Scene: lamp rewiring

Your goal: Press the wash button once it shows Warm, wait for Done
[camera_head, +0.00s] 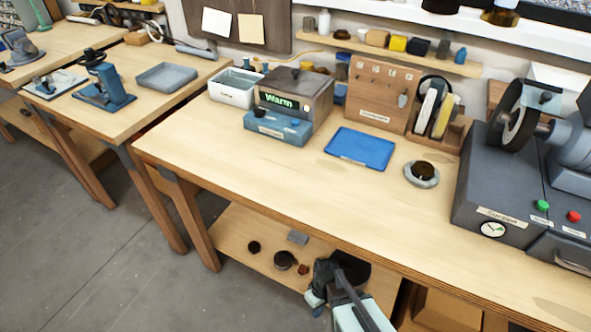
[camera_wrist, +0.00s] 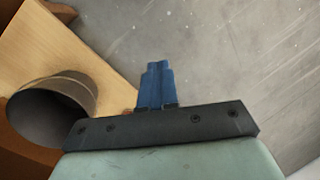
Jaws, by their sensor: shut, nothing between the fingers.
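The wash unit (camera_head: 312,88) is a brown box with a dark lid and knob, standing on the workbench at the back left. Its display (camera_head: 278,103) reads "Warm" in green. A blue box (camera_head: 277,127) with a small dark button-like knob (camera_head: 259,112) on top and a label sits against its front. My gripper (camera_head: 318,298) is low in front of the bench's front edge, well away from the wash unit. In the wrist view its blue fingers (camera_wrist: 157,85) are together and empty. The wash unit is not in the wrist view.
A white bin (camera_head: 234,88) stands left of the wash unit. A blue tray (camera_head: 360,148) and a round dark-topped dish (camera_head: 422,174) lie to its right. A grey machine (camera_head: 500,190) with green and red buttons fills the right end. The front middle of the bench is clear.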

